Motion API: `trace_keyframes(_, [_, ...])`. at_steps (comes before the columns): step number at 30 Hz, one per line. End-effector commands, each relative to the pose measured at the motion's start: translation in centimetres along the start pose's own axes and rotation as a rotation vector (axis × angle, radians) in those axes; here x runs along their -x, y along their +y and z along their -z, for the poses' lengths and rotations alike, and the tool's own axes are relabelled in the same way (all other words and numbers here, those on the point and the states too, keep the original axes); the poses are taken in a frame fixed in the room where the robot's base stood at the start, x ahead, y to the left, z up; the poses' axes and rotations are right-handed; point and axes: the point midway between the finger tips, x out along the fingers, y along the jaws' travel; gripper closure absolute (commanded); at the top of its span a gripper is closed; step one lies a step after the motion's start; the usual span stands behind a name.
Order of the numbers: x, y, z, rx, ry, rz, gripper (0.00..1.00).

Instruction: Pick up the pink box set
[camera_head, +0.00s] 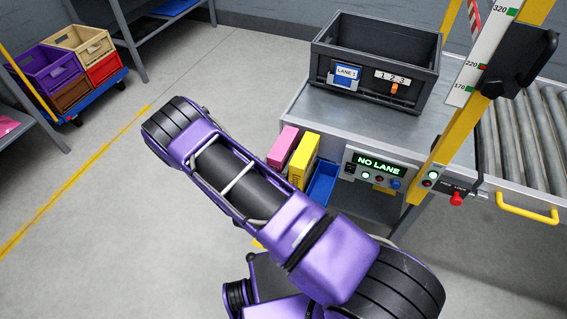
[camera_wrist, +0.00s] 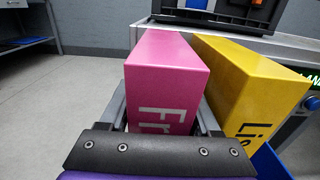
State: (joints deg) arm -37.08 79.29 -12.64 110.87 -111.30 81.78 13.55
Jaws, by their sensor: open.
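The pink box (camera_head: 283,147) stands upright beside a yellow box (camera_head: 303,160) at the front of the metal counter, its lower part hidden behind my purple arm. In the wrist view the pink box (camera_wrist: 165,70) has white lettering on its near face. My gripper (camera_wrist: 163,108) is open, with one finger on the left of the pink box and the other on its right, between it and the yellow box (camera_wrist: 255,85). Whether the fingers touch the box cannot be told. The gripper is hidden in the head view.
A blue bin (camera_head: 322,183) sits right of the yellow box, close to a panel reading NO LANE (camera_head: 378,165). A dark crate (camera_head: 376,62) stands on the counter (camera_head: 310,102). A yellow post (camera_head: 450,120) and rollers are at right. Open floor lies left.

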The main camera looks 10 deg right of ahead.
Motion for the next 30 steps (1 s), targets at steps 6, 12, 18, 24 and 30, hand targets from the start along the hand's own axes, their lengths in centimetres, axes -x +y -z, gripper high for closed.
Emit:
trace_keyframes(6, [-0.78, 0.05, -0.02, -0.001, 0.000, -0.001, 0.36])
trace_keyframes(12, [-0.74, 0.05, -0.03, -0.001, 0.000, -0.001, 0.52])
trace_keyframes(18, [-0.73, 0.05, -0.03, -0.001, 0.000, -0.001, 0.88])
trace_keyframes(24, [-0.72, 0.04, -0.02, -0.001, 0.000, -0.001, 1.00])
trace_keyframes(30, [-0.74, 0.06, -0.11, -0.001, -0.002, -0.001, 1.00])
